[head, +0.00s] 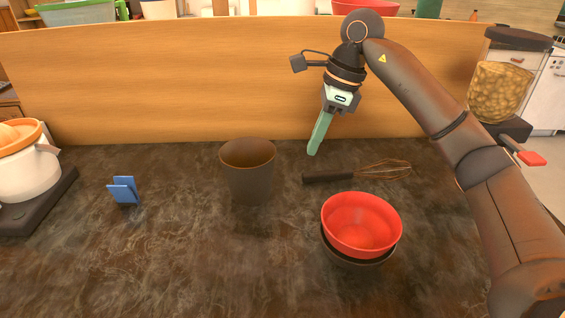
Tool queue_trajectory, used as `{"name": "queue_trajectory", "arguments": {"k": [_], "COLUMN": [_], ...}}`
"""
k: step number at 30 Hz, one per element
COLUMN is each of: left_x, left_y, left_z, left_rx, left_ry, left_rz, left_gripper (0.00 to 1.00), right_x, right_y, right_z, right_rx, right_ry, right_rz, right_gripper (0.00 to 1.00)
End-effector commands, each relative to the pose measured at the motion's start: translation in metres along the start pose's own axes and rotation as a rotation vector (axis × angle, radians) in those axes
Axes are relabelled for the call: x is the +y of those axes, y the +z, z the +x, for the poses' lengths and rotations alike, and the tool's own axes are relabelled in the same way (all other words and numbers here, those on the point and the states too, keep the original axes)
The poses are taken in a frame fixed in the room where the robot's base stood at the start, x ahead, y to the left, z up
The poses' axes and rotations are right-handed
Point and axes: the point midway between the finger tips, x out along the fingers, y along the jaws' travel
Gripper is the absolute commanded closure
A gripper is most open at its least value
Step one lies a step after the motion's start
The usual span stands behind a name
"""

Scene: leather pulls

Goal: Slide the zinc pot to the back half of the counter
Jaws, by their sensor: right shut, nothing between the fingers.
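The zinc pot (250,180) is most likely the dark brownish tapered pot standing upright near the middle of the counter (180,250). Its rim is open at the top and I see nothing in it. My right gripper (315,150) has pale green fingers pointing down and is shut and empty. It shows to the right of the pot, apart from it, in front of the wooden back panel. My left gripper is not in view.
A whisk (370,171) lies right of the pot. A red bowl (361,224) sits in a dark bowl (358,258) at front right. A blue holder (124,190) and a juicer (28,165) stand left. The wooden panel (170,85) bounds the back.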

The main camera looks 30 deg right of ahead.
Motion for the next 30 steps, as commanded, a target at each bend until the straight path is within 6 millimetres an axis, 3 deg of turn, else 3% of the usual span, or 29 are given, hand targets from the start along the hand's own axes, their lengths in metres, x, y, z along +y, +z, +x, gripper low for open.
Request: {"name": "queue_trajectory", "arguments": {"k": [7,19,24,30], "left_x": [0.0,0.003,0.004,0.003], "left_y": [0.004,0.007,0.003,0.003], "left_z": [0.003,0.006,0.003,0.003], "left_rx": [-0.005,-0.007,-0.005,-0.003], "left_ry": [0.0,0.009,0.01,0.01], "left_rz": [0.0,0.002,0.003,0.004], "left_gripper": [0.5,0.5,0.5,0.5], "right_x": [0.001,0.001,0.001,0.0], "right_y": [-0.001,0.0,0.026,0.038], "right_z": [0.021,0.104,0.107,0.112], "right_rx": [0.002,0.002,-0.002,0.0], "right_ry": [0.002,0.005,0.001,0.001], "right_rz": [-0.001,-0.002,-0.003,0.0], "right_gripper": [1.0,1.0,1.0,1.0]}}
